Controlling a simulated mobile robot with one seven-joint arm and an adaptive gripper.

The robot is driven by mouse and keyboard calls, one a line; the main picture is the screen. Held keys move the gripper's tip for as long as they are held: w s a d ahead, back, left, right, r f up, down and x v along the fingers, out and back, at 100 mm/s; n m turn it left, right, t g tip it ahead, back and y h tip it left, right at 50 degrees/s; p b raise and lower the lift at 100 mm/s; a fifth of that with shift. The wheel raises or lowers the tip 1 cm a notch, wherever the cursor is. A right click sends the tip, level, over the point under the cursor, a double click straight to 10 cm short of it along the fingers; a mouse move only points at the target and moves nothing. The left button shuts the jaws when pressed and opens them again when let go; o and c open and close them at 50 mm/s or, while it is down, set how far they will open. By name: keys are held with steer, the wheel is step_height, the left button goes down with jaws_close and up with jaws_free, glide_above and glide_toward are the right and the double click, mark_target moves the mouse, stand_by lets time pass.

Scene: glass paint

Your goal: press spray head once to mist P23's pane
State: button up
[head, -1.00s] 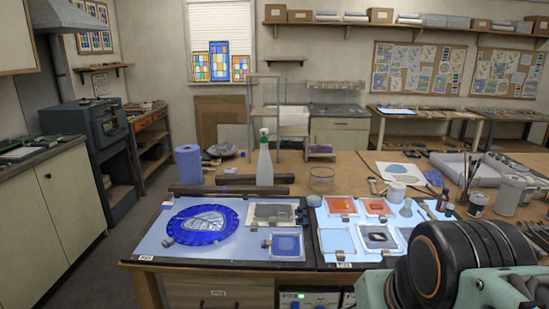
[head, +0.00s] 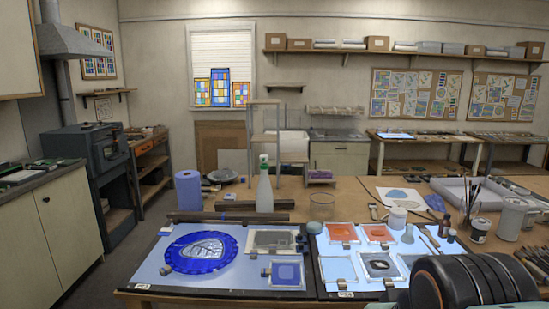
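A spray bottle (head: 264,188) with a pale body and a green-and-white spray head (head: 264,162) stands upright on the wooden table, behind the left light panel. On that panel (head: 150,272) lie a round blue glass piece (head: 201,249) with a clear leaf-like shape, a grey pane (head: 272,240) and a small square blue pane (head: 287,273). I cannot read which one is P23. Part of my arm shows at the lower right, well away from the bottle. My gripper is not in view.
A blue paper roll (head: 188,190) stands left of the bottle. Dark bars (head: 230,216) lie in front of the bottle, and a clear glass jar (head: 321,206) stands to its right. The right light panel holds red and grey panes (head: 343,232). Brushes and jars crowd the right side.

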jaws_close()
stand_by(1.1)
